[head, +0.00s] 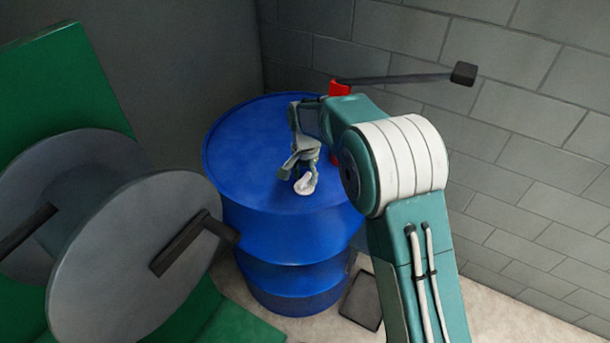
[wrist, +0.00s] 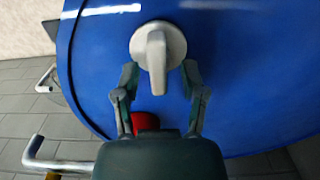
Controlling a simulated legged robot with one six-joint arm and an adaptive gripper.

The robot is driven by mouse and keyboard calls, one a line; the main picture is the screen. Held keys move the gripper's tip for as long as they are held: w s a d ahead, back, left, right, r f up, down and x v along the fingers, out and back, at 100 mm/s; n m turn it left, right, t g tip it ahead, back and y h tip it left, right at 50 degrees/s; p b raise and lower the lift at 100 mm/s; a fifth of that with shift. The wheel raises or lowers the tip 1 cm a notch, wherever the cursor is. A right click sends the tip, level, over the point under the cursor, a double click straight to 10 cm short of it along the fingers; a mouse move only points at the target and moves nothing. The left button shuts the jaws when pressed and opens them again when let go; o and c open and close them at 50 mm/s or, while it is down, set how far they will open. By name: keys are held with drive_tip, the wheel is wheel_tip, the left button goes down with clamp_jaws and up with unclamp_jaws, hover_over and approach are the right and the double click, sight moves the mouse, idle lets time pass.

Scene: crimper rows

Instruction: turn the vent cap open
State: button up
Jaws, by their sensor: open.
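The vent cap (wrist: 158,44) is a pale grey round knob with a raised grip bar, on the flat top of the blue drum (head: 245,150). It also shows as a small pale shape in the head view (head: 304,184), partly covered by my gripper. My gripper (wrist: 160,76) is open, with one finger on each side of the cap's grip bar. The fingertips sit near the bar's lower end in the wrist view, with gaps of blue visible between. In the head view my gripper (head: 305,172) points down at the drum top. I cannot tell whether the fingers touch the cap.
A red part (wrist: 145,121) shows beside my gripper in the wrist view. Grey discs with dark handles (head: 130,255) and a green panel (head: 70,80) stand left of the drum. A block wall (head: 520,150) is close behind and right. A dark lever (head: 410,78) is near the wall.

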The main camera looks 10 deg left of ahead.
clamp_jaws()
drive_tip(key=shift+n, duration=0.4)
drive_tip(key=n, duration=0.3)
drive_tip(key=shift+a+n, duration=0.15)
drive_tip(key=shift+n, duration=0.25)
drive_tip(key=n, duration=0.4)
drive_tip(key=shift+a+n, duration=0.1)
drive_tip(key=shift+n, duration=0.2)
drive_tip(key=n, duration=0.4)
drive_tip(key=shift+s+a, duration=0.1)
drive_tip(key=n, duration=0.4)
drive_tip(key=shift+s+n, duration=0.1)
drive_tip(key=shift+n, duration=0.2)
